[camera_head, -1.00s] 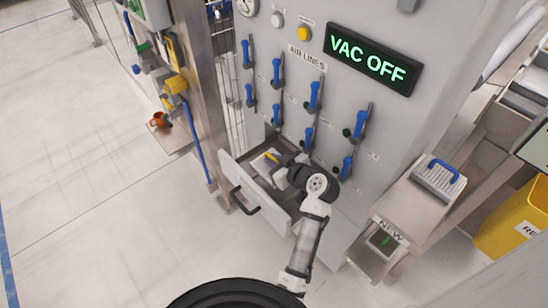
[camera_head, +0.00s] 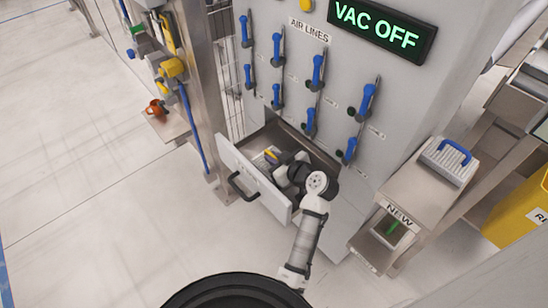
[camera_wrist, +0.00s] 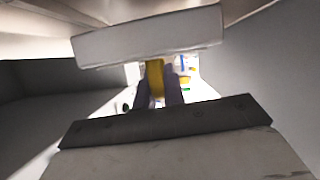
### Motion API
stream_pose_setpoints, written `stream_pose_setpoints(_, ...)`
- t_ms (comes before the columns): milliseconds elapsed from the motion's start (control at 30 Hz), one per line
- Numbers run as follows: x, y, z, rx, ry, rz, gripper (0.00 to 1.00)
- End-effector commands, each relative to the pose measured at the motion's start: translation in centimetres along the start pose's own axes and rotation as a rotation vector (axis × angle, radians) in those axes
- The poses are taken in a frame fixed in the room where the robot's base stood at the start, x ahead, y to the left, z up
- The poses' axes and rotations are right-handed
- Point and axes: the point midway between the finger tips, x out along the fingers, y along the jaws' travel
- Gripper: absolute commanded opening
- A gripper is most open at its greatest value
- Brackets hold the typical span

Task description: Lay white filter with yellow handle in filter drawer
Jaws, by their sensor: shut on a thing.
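The filter drawer (camera_head: 250,177) stands pulled open at the foot of the grey panel in the head view. My gripper (camera_head: 277,158) reaches into its opening and is shut on the yellow handle (camera_head: 270,156) of the white filter (camera_head: 261,162). Much of the filter is hidden by my wrist, and I cannot tell whether it touches the drawer floor. In the wrist view, my gripper (camera_wrist: 158,92) has the yellow handle (camera_wrist: 155,78) between its dark fingers.
A used-looking pale filter with a blue handle (camera_head: 450,155) lies on the rack at right. A bin marked NEW (camera_head: 398,213) holds something green. Blue air-line valves (camera_head: 313,120) line the panel above the drawer. An orange mug (camera_head: 157,109) sits on a low shelf at left.

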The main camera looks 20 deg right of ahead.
Motion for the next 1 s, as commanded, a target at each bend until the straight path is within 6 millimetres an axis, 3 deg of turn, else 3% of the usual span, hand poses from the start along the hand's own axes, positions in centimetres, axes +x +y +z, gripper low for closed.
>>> stream_pose_setpoints(1000, 0.8, -0.5, 2.5, 0.001, -0.001, 0.0, 0.0)
